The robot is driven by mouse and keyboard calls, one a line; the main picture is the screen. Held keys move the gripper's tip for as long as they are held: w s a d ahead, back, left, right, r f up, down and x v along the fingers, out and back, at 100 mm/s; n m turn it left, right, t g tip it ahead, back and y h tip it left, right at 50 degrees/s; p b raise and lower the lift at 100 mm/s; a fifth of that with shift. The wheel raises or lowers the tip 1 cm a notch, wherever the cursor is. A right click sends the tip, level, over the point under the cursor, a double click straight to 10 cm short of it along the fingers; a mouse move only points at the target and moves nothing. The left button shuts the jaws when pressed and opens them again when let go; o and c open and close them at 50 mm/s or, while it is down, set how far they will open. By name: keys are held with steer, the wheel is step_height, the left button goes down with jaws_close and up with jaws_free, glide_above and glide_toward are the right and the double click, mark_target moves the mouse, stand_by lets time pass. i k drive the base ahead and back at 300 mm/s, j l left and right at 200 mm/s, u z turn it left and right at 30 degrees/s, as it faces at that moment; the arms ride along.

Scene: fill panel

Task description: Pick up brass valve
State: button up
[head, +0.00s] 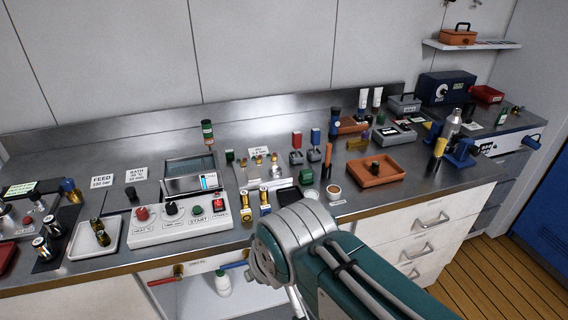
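Several brass-coloured fittings are on the steel bench, and I cannot tell for sure which is the brass valve. A brass piece with a dark top (101,232) stands in a white tray (82,245) at the left. Two small brass fittings (264,196) stand right of the control panel. More small brass pieces (259,163) sit on a plate behind them. My arm comes in from the lower right, its silver joint in front of the bench edge. My gripper is not visible.
A control panel (180,222) with knobs and a red switch stands at the front. An orange tray (376,172) is to the right, near a clamp device (459,150). Red and blue handles (166,281) stick out below the bench edge.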

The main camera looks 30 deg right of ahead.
mark_target(374, 169)
steer(key=z, duration=1.65)
steer(key=i+l+u, duration=0.3)
steer(key=l, duration=0.35)
steer(key=i+l+u, duration=0.3)
steer(key=l, duration=0.4)
steer(key=i+l+u, duration=0.15)
steer(key=l, duration=0.25)
steer(key=i, duration=0.05)
